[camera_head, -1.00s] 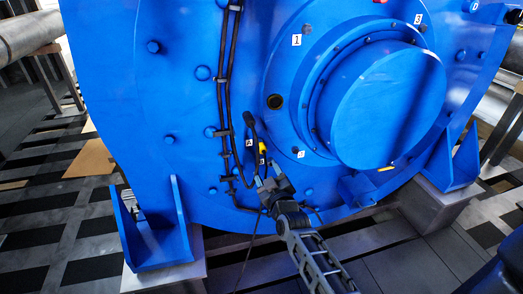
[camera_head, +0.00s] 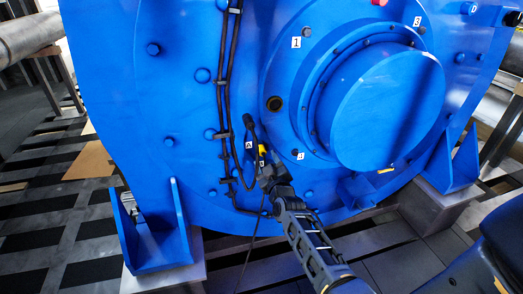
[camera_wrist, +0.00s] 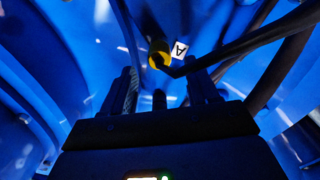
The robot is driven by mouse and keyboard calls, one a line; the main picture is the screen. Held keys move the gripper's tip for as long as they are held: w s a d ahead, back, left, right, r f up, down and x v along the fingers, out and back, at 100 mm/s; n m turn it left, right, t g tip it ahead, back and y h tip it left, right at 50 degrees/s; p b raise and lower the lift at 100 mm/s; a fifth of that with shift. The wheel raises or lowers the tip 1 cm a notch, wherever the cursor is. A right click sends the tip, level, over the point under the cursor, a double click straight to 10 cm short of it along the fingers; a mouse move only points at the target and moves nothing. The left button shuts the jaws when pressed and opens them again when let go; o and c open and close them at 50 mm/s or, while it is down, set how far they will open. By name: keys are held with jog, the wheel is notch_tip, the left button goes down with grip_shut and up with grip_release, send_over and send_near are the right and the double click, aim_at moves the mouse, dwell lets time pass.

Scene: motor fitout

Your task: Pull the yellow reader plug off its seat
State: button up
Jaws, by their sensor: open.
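The yellow reader plug (camera_head: 262,151) is on the front of the blue motor housing, left of the big round cover, beside a tag marked A (camera_head: 249,145). In the wrist view the plug (camera_wrist: 156,60) shows as a yellow ring with a dark centre, and the A tag (camera_wrist: 180,49) is at its right. My gripper (camera_head: 265,167) is just below the plug in the head view. In the wrist view my gripper (camera_wrist: 163,80) is open, with the plug beyond the fingertips and nothing held. Whether the fingers touch the plug cannot be told; its seat is mostly hidden.
Black cables (camera_head: 226,90) run down the housing left of the plug. A dark cable (camera_wrist: 250,42) crosses the wrist view close to the right finger. The round cover (camera_head: 385,110) bulges out to the right. A blue foot bracket (camera_head: 155,235) stands at lower left.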

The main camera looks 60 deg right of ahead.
aim_at(263, 154)
jog(key=shift+x, duration=2.55)
jog(key=shift+p, duration=0.3)
grip_shut()
jog(key=shift+s+a, duration=0.1)
jog(key=shift+a, duration=0.05)
jog(key=shift+p+v, duration=0.85)
jog(key=shift+v, duration=1.95)
jog(key=shift+s, duration=0.1)
jog(key=p+v, duration=0.5)
jog(key=v, duration=1.7)
